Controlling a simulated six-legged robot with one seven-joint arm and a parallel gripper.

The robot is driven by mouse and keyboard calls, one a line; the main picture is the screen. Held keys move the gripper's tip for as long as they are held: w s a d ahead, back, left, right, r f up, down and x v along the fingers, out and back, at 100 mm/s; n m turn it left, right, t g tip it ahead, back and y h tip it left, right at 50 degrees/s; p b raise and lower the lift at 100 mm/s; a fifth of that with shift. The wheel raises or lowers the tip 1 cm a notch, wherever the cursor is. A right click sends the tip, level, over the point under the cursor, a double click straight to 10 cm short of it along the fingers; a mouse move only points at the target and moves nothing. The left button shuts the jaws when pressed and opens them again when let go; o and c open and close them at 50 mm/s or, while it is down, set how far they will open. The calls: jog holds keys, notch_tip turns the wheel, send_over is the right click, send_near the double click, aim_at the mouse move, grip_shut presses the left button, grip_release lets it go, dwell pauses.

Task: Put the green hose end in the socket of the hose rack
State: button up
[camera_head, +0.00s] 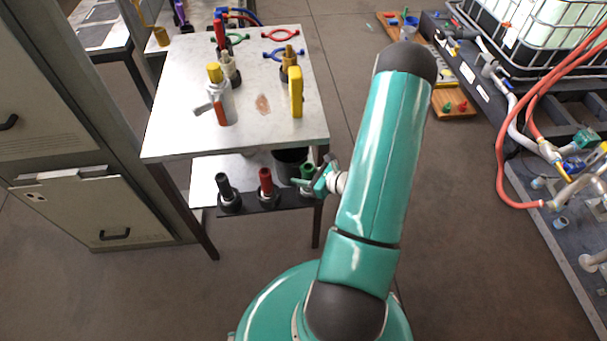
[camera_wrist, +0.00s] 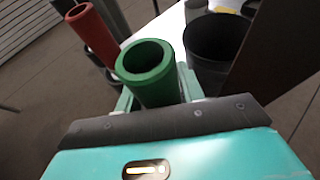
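The green hose end (camera_head: 306,171) is an upright green tube at the right end of the dark hose rack (camera_head: 246,202), on the low shelf. In the wrist view the green hose end (camera_wrist: 147,66) shows its open round top between my fingers. My gripper (camera_head: 312,182) is beside the rack's right end. In the wrist view my gripper (camera_wrist: 158,95) has a finger against each side of the green tube and looks shut on it. The tube's lower end and its socket are hidden, so I cannot tell how deep it sits.
A red hose end (camera_head: 266,182) and a black hose end (camera_head: 223,186) stand on the rack to the left. A black bucket (camera_head: 290,160) is close behind. The metal table (camera_head: 180,128) overhangs the rack, with its leg (camera_head: 317,225) near my gripper.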

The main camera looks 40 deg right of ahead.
jog(key=shift+o, duration=1.3)
jog(key=shift+r, duration=0.15)
jog(key=shift+s+d+r, duration=0.1)
jog(key=shift+s+r, duration=0.1)
jog(key=shift+s, duration=0.05)
jog(key=v, duration=1.1)
jog(key=w+a+r+n+g+y, duration=0.2)
jog(key=w+a+r+n+g, duration=0.15)
jog(key=a+r+n, duration=0.5)
jog(key=w+a+r+n+g+y, duration=0.2)
jog(key=a+r+n+g, duration=0.3)
jog(key=a+r+n, duration=0.3)
jog(key=s+a+r+n+h, duration=0.3)
jog(key=a+r+n, duration=0.3)
jog(key=r+n, duration=0.2)
jog(key=s+a+r+n+t+h, duration=0.1)
jog(key=s+a+r+n+h, duration=0.2)
jog(key=a+r+n+h, duration=0.2)
notch_tip(320, 180, up, 4)
jog(key=a+n, duration=0.1)
jog(key=n, duration=0.2)
jog(key=shift+s+a, duration=0.2)
jog(key=shift+a, duration=0.15)
jog(key=shift+r, duration=0.15)
